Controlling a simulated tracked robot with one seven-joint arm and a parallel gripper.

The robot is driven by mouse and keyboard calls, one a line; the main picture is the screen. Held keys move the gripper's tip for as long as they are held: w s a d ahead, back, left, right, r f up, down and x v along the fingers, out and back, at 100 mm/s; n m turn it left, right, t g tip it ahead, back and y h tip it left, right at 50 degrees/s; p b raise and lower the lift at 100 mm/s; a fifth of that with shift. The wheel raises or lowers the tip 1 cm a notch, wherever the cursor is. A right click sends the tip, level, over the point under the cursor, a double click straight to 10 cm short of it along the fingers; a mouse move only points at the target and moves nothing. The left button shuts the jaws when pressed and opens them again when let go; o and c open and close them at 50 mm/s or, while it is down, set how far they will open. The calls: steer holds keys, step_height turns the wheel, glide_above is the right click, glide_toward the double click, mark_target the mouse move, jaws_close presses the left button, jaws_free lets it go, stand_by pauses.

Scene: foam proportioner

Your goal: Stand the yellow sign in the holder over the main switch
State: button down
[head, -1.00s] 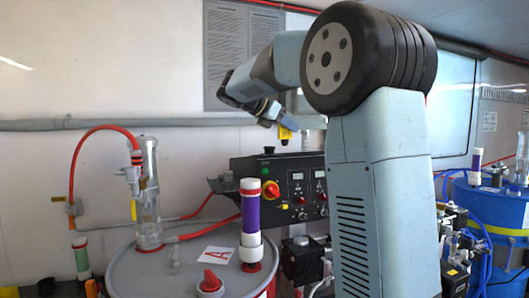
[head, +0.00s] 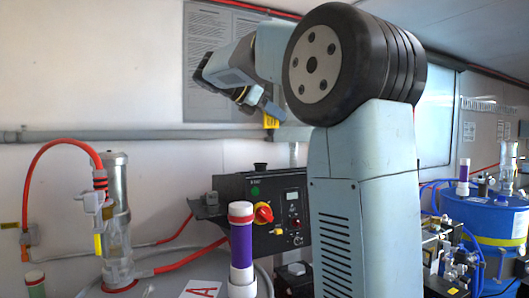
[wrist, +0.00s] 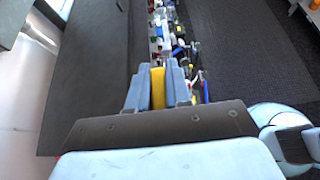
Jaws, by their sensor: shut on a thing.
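My gripper (head: 262,106) is shut on the yellow sign (head: 271,121) and holds it in the air above the black control box (head: 225,186). In the wrist view the sign (wrist: 158,88) stands edge-on between the two grey fingers of my gripper (wrist: 158,76). The main switch, a red knob on a yellow plate (head: 263,213), is on the box front, below the sign and apart from it. A small dark piece (head: 260,166) stands on the box's top edge above the switch; I cannot tell surely whether it is the holder.
A clear cylinder (head: 116,220) with a red hose is at left. A grey pipe (head: 130,134) runs along the wall. A blue drum (head: 490,220) stands at right.

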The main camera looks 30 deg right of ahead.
steer(key=w+f, duration=0.6)
steer(key=w, duration=0.1)
steer(key=shift+d, duration=0.35)
steer(key=shift+w+f, duration=0.4)
steer(key=shift+f, duration=0.2)
step_height(320, 180, down, 3)
steer(key=shift+w+f, duration=0.1)
steer(key=c, duration=1.3)
jaws_free()
steer(key=shift+d, duration=0.1)
steer(key=shift+c, duration=0.2)
steer(key=shift+o, duration=1.4)
